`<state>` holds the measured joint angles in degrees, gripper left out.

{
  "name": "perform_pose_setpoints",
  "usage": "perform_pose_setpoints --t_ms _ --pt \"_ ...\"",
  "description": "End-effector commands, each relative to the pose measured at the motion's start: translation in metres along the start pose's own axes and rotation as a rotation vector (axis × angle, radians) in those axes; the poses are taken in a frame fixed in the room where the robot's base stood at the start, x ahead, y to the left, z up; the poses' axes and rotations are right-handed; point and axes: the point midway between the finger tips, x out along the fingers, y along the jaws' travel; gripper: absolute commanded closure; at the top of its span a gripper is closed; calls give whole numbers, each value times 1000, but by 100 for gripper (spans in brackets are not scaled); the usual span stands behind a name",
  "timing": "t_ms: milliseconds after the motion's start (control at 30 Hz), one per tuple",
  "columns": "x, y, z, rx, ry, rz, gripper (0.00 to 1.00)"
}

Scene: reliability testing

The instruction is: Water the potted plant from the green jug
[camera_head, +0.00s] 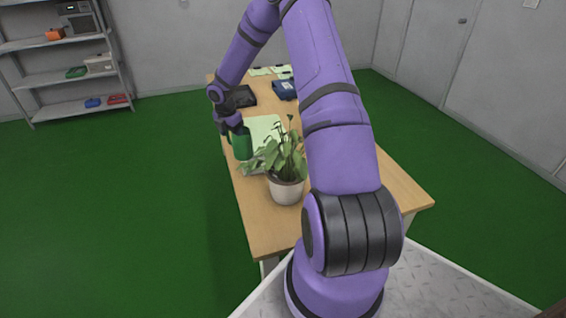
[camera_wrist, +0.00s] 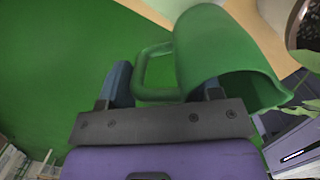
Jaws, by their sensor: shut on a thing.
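The green jug (camera_head: 241,144) is in my gripper, at the left edge of the wooden table in the head view. In the wrist view the jug (camera_wrist: 215,50) fills the upper middle, with its handle (camera_wrist: 146,72) between the fingers of my gripper (camera_wrist: 160,90). The jug looks tilted in the wrist view. The potted plant (camera_head: 285,165) stands upright on the table in a pale pot (camera_head: 286,190), to the right of the jug. Some of its leaves are close to the jug. The jug's contents are hidden, and I see no water.
The wooden table (camera_head: 257,225) holds papers (camera_head: 263,128), a dark device (camera_head: 242,96) and a blue box (camera_head: 284,89) behind the plant. A metal shelf (camera_head: 70,77) stands against the back wall. Green floor (camera_head: 150,200) is clear at left.

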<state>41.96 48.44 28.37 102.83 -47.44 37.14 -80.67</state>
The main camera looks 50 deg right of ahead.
Motion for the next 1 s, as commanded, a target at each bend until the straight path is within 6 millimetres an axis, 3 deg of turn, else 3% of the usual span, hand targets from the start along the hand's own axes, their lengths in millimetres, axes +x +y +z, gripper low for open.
perform_pose_setpoints --t_ms 300,1000 --pt "-7 -3 24 -98 4 15 82" --pt "-9 -13 27 -80 23 108 82"
